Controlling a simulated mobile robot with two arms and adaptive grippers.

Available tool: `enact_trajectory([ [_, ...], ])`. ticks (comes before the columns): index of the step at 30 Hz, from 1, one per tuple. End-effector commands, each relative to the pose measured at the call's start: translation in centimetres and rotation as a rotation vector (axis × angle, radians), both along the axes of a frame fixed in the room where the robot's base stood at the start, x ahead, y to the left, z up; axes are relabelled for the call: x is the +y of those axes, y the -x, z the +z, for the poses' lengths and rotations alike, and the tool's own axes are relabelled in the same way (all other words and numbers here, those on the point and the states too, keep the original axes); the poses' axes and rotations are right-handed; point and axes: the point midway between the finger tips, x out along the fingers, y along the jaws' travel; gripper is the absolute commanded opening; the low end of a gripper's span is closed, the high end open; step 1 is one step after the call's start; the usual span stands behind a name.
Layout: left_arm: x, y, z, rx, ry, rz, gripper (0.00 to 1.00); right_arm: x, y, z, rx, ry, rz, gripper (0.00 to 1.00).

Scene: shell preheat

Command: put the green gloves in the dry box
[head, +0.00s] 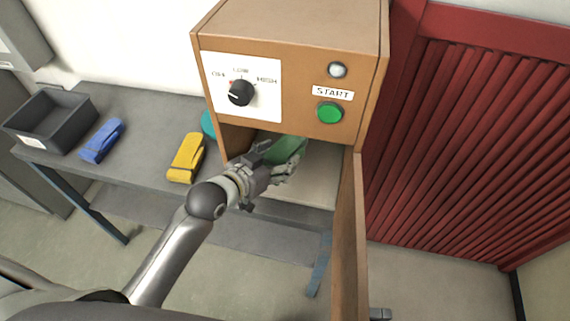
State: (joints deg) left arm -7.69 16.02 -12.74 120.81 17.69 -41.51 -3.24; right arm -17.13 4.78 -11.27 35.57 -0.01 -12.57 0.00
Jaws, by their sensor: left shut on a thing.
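The dry box (298,63) is a brown wooden cabinet with a dial panel, a green START button and a lamp on its upper front. Its door (350,235) stands open on the right, and the light inner floor (318,185) shows. My left gripper (283,163) is at the mouth of the opening, shut on the green gloves (289,148). The gloves are inside the opening, partly hidden by the gripper. I cannot tell whether they touch the floor of the box. My right gripper is not in view.
Yellow gloves (186,158), blue gloves (102,141) and a dark grey bin (50,120) are on the grey bench (150,115) to the left. A teal round thing (208,125) shows partly beside the box. A red slatted shutter (470,150) is on the right.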

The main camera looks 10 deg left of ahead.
Motion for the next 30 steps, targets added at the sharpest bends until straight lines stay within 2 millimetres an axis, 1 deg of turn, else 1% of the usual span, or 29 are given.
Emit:
enact_trajectory([
  [3, -0.6, -1.4, -1.7, -0.001, 0.002, -0.001, 0.35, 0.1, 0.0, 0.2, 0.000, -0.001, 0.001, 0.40],
  [7, -0.9, -2.4, -3.0, -0.002, 0.001, 0.000, 0.35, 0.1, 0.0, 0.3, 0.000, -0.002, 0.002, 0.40],
  [14, -1.2, -3.3, -4.2, -0.002, 0.002, 0.000, 0.35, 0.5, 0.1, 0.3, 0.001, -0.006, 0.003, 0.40],
  [18, -1.2, -3.3, -6.0, 0.004, 0.001, 0.000, 0.35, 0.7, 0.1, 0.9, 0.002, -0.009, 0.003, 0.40],
  [21, -1.2, -3.3, -6.9, -0.001, 0.000, 0.000, 0.35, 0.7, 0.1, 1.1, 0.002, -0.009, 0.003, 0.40],
  [24, -1.2, -3.3, -7.3, -0.002, 0.001, 0.000, 0.35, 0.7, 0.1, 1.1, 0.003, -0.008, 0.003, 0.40],
  [30, -1.2, -3.3, -7.3, -0.003, 0.001, 0.000, 0.35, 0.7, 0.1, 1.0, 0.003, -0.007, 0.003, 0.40],
])
